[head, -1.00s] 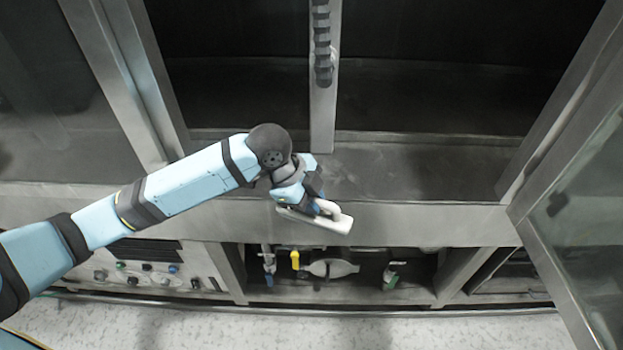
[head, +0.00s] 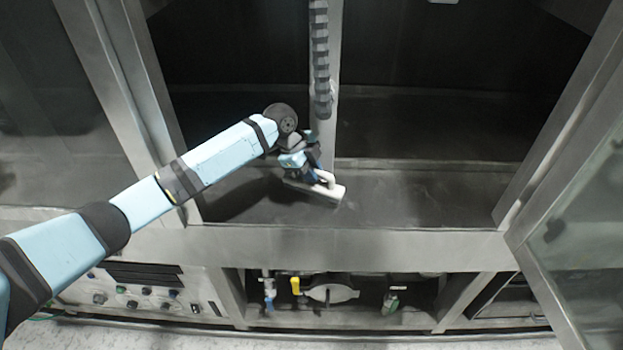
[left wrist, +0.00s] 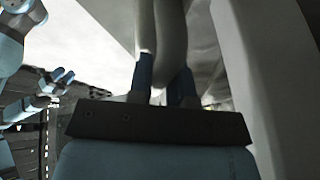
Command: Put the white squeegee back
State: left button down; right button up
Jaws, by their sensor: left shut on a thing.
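The white squeegee (head: 326,188) is held by my left gripper (head: 318,178), which is shut on its handle. In the head view it is over the grey ledge (head: 420,197) at the front of the washer opening, near the central post. I cannot tell whether the squeegee touches the ledge. In the left wrist view the pale handle (left wrist: 170,40) runs up between the blue-tipped fingers (left wrist: 161,82). My right gripper (left wrist: 55,82) shows at the left of that view with its fingers apart; it is not in the head view.
A central post (head: 325,135) with a dark ribbed hose (head: 321,60) stands just behind the squeegee. A glass door (head: 590,215) is open at the right. Below the ledge are pipes with a yellow-handled valve (head: 295,286) and a control panel (head: 150,290). The ledge's right side is clear.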

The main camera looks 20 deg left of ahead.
aim_at(300, 182)
pick_arm(q)
notch_tip(300, 182, down, 3)
jog(key=shift+f+p, duration=0.15)
jog(key=shift+p, duration=0.2)
jog(key=c, duration=1.1)
grip_release()
jog(key=shift+s, duration=0.1)
jog(key=shift+o, duration=0.2)
jog(key=shift+a+r, duration=0.15)
jog(key=shift+r, duration=0.2)
jog(key=b+v, duration=0.1)
jog(key=v, duration=0.5)
jog(key=shift+r, duration=0.1)
jog(key=shift+s+a+r, duration=0.1)
jog(key=shift+a+r, duration=0.05)
jog(key=shift+r, duration=0.15)
